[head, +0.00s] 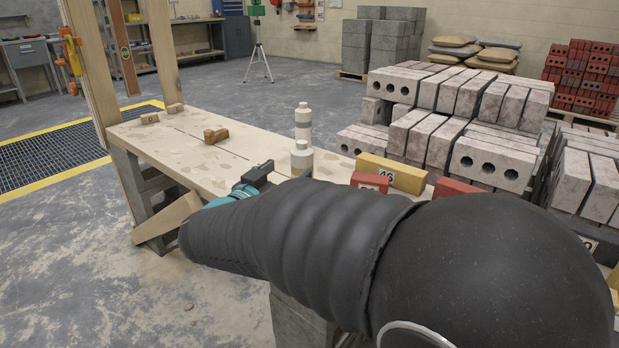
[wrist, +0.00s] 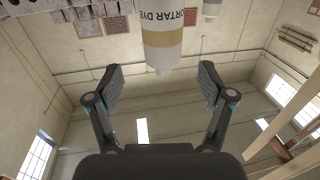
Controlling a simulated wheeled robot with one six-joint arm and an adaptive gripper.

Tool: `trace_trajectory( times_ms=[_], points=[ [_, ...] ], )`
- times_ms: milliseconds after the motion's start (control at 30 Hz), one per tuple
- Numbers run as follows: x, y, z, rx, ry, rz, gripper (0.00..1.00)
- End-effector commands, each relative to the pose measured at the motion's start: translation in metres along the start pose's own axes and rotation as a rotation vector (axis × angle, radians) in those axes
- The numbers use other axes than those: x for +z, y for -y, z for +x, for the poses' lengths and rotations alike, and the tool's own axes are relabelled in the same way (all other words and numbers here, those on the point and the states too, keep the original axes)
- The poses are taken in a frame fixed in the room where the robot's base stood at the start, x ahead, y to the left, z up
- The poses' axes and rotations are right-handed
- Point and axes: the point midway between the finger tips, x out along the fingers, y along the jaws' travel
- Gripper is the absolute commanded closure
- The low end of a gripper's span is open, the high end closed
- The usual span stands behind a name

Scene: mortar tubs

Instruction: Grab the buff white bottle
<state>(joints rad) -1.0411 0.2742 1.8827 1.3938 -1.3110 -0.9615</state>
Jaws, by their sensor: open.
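In the wrist view, which is upside down, a white bottle (wrist: 162,50) with a buff band and dark lettering ending in "RTAR DYE" shows ahead of my gripper (wrist: 160,72). Its cap end lies between the two fingertips in the picture, and the fingers are spread with nothing held. In the head view I take it to be the nearer bottle (head: 302,158) on the workbench (head: 215,170); my arm hides its lower part. My gripper (head: 258,174) is just left of it, partly hidden by the arm.
A second white bottle (head: 303,118) stands behind; in the wrist view it has a greyish band (wrist: 211,10). A yellow block (head: 400,174) and a red block (head: 370,181) sit right of the bottles. A brown wooden tool (head: 216,135) lies on the bench. Stacked grey bricks (head: 495,158) stand beyond.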

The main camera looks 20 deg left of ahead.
Motion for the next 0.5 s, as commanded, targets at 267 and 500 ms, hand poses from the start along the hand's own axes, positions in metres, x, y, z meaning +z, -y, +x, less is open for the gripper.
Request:
trace_trajectory(
  times_ms=[267,500],
  points=[
    [0.0,0.0,0.022,0.0,0.0,0.0,0.19],
    [-0.002,0.002,0.043,0.001,-0.001,0.0,0.19]
  ],
)
